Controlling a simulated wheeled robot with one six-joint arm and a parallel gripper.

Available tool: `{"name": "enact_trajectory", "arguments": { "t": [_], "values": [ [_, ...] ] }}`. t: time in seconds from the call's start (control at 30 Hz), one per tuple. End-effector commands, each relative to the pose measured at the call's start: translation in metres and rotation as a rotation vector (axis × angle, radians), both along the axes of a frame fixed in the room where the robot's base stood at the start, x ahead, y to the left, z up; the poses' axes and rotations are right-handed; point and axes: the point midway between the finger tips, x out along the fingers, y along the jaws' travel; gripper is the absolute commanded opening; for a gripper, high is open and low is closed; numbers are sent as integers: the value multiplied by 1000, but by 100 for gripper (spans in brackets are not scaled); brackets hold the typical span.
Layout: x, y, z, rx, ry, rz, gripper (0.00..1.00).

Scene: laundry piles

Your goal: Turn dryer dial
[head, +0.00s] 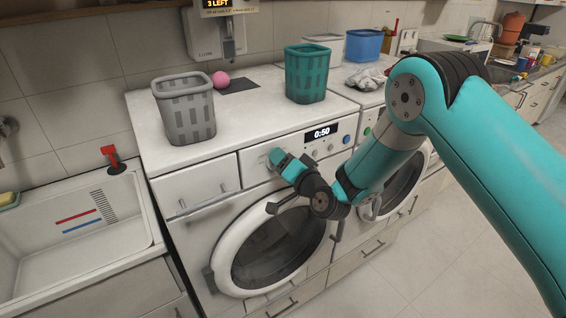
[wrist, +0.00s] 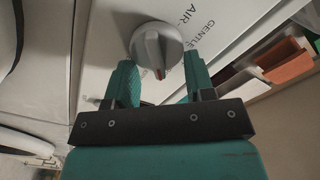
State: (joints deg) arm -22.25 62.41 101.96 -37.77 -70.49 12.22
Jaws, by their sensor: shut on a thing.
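The dryer dial (wrist: 156,47) is a round light-grey knob with a raised grip bar and a red mark at its lower end in the wrist view. The words "AIR" and "GENTLE" are printed beside it on the white panel. My gripper (wrist: 160,70) has its teal fingers on either side of the dial's lower part and is shut on it. In the head view my gripper (head: 277,158) is at the front panel of the white dryer (head: 222,270) and hides the dial. The dryer's display (head: 321,133) reads 0:50.
A grey basket (head: 186,110), a pink ball (head: 220,79) and a teal basket (head: 306,74) stand on the top. A sink (head: 85,225) is at the left. A second machine (head: 400,185) stands to the right, partly behind my arm. Floor is clear at the lower right.

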Motion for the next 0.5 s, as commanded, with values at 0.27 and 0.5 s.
{"name": "enact_trajectory", "arguments": {
  "t": [0.27, 0.5],
  "values": [
    [3, -3, -3, 207, 137, -4, 26],
    [3, -4, -5, 345, 229, -4, 26]
  ]
}}
